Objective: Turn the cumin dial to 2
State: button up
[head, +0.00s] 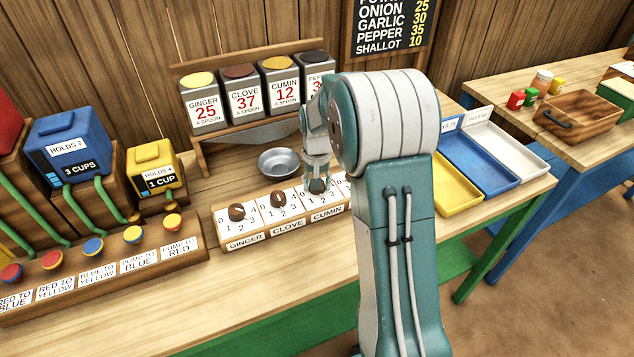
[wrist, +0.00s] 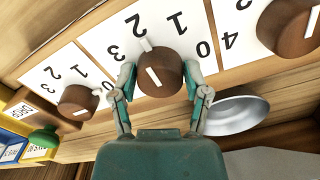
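The cumin dial (wrist: 160,75) is a round brown knob with a white pointer, on a white card numbered in an arc. In the wrist view the card is upside down, and the pointer sits near the 2, on the side of the 3. My gripper (wrist: 158,80) has one finger on each side of the knob, both seeming to touch it. In the head view my gripper (head: 318,180) is over the dial above the CUMIN label (head: 327,215), and my arm hides part of the panel to its right.
The clove dial (head: 278,200) and ginger dial (head: 237,212) are to the left on the same panel. Another dial (wrist: 78,102) is close by in the wrist view. A metal bowl (head: 279,162) stands behind the panel, below the spice tins (head: 243,93).

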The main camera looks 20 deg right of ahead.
jog(key=shift+o, duration=1.2)
jog(key=shift+f, duration=0.1)
jog(key=shift+w, duration=0.1)
jog(key=shift+r, duration=0.25)
notch_tip(320, 180, up, 12)
jog(key=shift+f, duration=0.15)
jog(key=shift+a, duration=0.1)
jog(key=s+a+r+n+t, duration=0.2)
jog(key=s+a+r, duration=0.25)
jog(key=s, duration=0.55)
jog(key=s+a+r+n+t, duration=0.15)
jog(key=s+a+r, duration=0.3)
jog(key=s, duration=0.45)
jog(key=s+a+f+n+t, duration=0.1)
jog(key=s+f+t, duration=0.1)
jog(key=s, duration=0.6)
jog(key=shift+a+f, duration=0.15)
jog(key=shift+a, duration=0.05)
